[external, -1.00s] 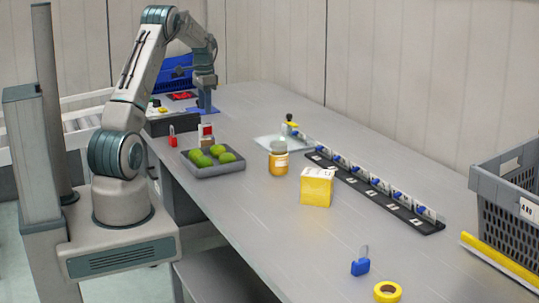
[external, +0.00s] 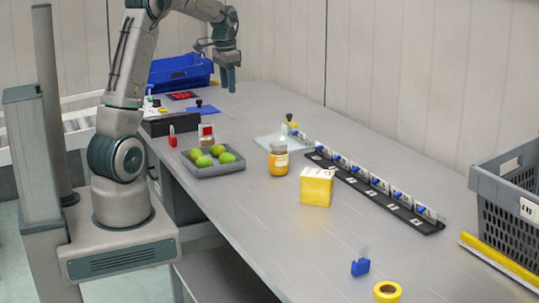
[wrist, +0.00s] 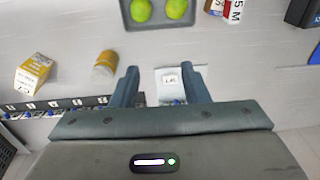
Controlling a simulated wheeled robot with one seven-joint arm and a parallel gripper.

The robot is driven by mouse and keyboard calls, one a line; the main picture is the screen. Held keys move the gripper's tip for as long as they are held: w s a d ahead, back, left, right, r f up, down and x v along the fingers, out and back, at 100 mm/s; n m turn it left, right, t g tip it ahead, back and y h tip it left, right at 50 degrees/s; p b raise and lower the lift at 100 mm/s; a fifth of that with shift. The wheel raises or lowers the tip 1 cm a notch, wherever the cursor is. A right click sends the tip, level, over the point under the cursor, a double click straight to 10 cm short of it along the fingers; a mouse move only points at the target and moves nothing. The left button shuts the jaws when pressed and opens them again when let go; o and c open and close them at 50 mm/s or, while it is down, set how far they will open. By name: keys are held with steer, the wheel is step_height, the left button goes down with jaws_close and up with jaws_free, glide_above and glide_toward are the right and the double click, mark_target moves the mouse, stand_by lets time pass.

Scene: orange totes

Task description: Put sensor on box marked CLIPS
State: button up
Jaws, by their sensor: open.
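My gripper (external: 229,84) hangs above the far part of the table, open and empty. In the wrist view its two fingers (wrist: 160,80) stand apart, with a pale plate (wrist: 171,80) bearing a small label below and between them. This plate (external: 272,142) lies beyond the jar, with a small yellow-and-black object (external: 290,122) at its back edge. A yellow box (external: 317,188) with a white top stands mid-table; it also shows in the wrist view (wrist: 33,72). I cannot read CLIPS on anything, nor tell which object is the sensor.
A black rail (external: 403,217) holds a row of blue-and-white pieces. An amber jar (external: 278,160) and a grey tray (external: 213,169) of green fruit stand nearby. A blue crate (external: 180,73) is at the back, a grey crate (external: 508,205) at right.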

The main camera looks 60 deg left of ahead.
steer(key=s+d+r+t, duration=0.1)
steer(key=s+d, duration=0.4)
steer(key=d, duration=0.7)
steer(key=s+d+r+t, duration=0.1)
steer(key=s+d+r, duration=0.1)
steer(key=s+d, duration=0.65)
steer(key=s+d+f, duration=0.3)
steer(key=s+d, duration=0.2)
steer(key=d, duration=0.3)
steer(key=shift+s+d+f+t, duration=0.25)
steer(key=shift+d+f+t, duration=0.05)
